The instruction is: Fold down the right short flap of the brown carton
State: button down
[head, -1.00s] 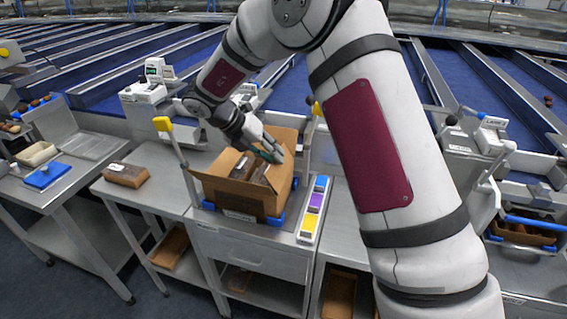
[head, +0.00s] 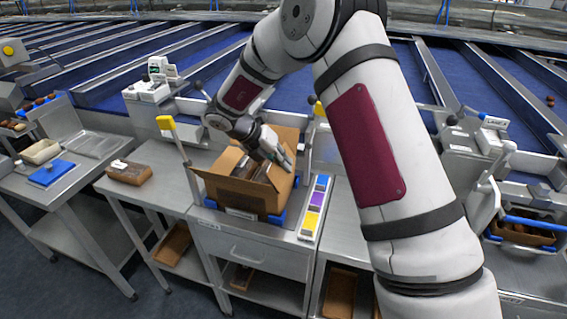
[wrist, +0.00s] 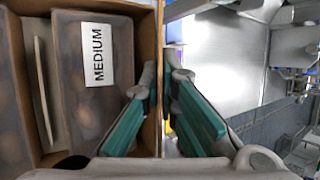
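The brown carton (head: 240,194) stands on a metal table with its top open and flaps up. Its right short flap (head: 281,180) stands up, slanting outward. In the wrist view a thin brown carton edge (wrist: 160,40) runs between my two green-padded fingers. My gripper (head: 284,160) is over the carton's right side, its fingers slightly apart. The fingers also show in the wrist view (wrist: 162,105), one each side of the edge; I cannot tell whether they touch it. Packs inside, one labelled MEDIUM (wrist: 95,85), lie left of the fingers.
Blue corner holders (head: 276,219) hold the carton's base. A strip with coloured panels (head: 314,207) lies to its right. A yellow-topped post (head: 166,123) stands to its left. A date pack (head: 129,172) lies on the left table. Bare metal surface is right of the strip.

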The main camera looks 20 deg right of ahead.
jog(key=shift+a+f, duration=0.1)
jog(key=h+b, duration=0.1)
jog(key=g+h+b, duration=0.1)
jog(key=b, duration=0.1)
jog(key=shift+w+a+f+n, duration=0.25)
jog(key=shift+w+f+n, duration=0.05)
jog(key=shift+w, duration=0.05)
jog(key=shift+w+a+f+n+g+h+b, duration=0.1)
jog(key=shift+a+f+n+g+h+b, duration=0.1)
jog(key=shift+g+h+b, duration=0.4)
jog(key=shift+a+f+n+g+h+b, duration=0.1)
jog(key=shift+n+g+h+b, duration=0.1)
jog(key=shift+h+b, duration=0.65)
jog(key=c, duration=1.9)
grip_release()
jog(key=shift+d+r, duration=0.1)
